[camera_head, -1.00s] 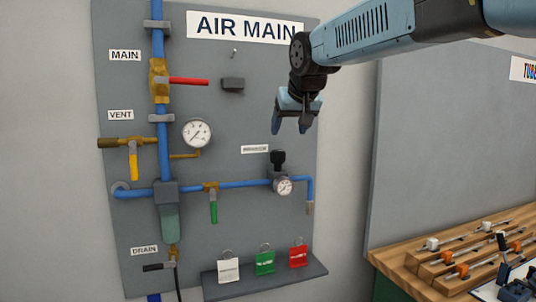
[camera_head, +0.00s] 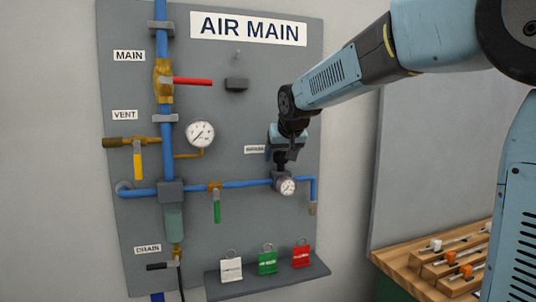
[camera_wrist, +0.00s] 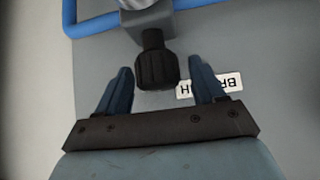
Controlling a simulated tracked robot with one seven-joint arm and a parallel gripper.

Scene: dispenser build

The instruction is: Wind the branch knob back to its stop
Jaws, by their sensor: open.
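The branch knob is a black ribbed knob (camera_wrist: 155,66) on top of the grey regulator body (camera_wrist: 150,22), which sits on the blue branch pipe (camera_head: 238,184). In the head view my gripper (camera_head: 284,156) is right at the knob and hides most of it. In the wrist view my gripper (camera_wrist: 163,92) is open, with one blue finger to each side of the knob. Gaps show between the knob and both fingers. The small round gauge (camera_head: 287,187) is on the regulator, below my gripper. The branch label (camera_wrist: 210,84) is partly covered by the right finger.
The grey panel (camera_head: 260,110) also carries a red-handled valve (camera_head: 190,81), a larger gauge (camera_head: 200,134), a yellow lever (camera_head: 137,160) and a green lever (camera_head: 217,208). White, green and red tags (camera_head: 301,256) stand on a shelf below. A wooden bench rack (camera_head: 440,262) is at lower right.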

